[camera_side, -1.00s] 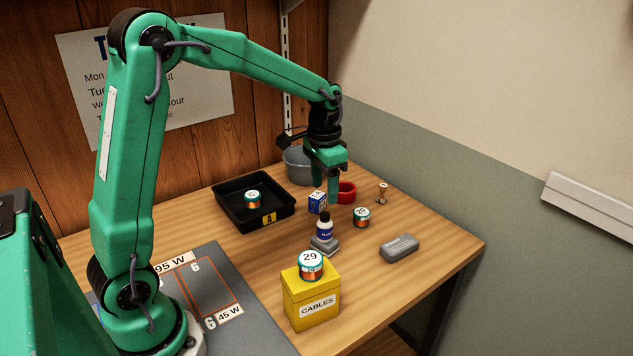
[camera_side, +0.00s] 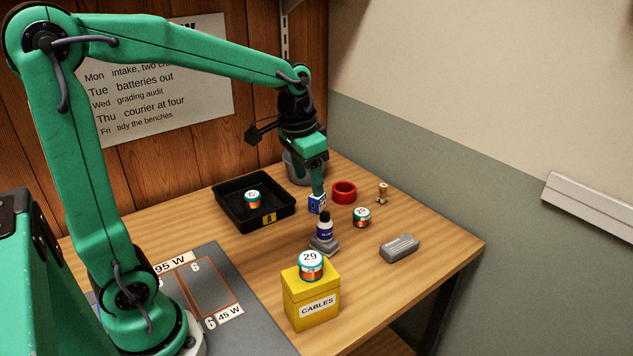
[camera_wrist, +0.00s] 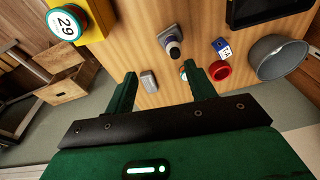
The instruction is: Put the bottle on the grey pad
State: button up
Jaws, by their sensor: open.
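In the wrist view the bottle (camera_wrist: 174,49) and the grey pad (camera_wrist: 169,32) show ahead, beyond my fingertips. My gripper (camera_side: 318,189) is raised behind the bottle, apart from it, with the fingers pointing down. In the wrist view my gripper (camera_wrist: 160,70) is open with nothing held between its fingers.
A blue numbered cube (camera_side: 317,204) stands behind the bottle, near my fingers in the side view. A red ring (camera_side: 344,192), a copper spool (camera_side: 362,217) and a grey block (camera_side: 399,248) lie rightward. A yellow box (camera_side: 311,303) stands in front; a black tray (camera_side: 232,216) lies left.

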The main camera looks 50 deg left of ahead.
jog(key=s+d+r+t, duration=0.1)
jog(key=s, duration=0.6)
jog(key=s+d+r+n+t, duration=0.1)
jog(key=s+d+t, duration=0.1)
jog(key=s, duration=0.5)
jog(key=shift+d+r+t, duration=0.3)
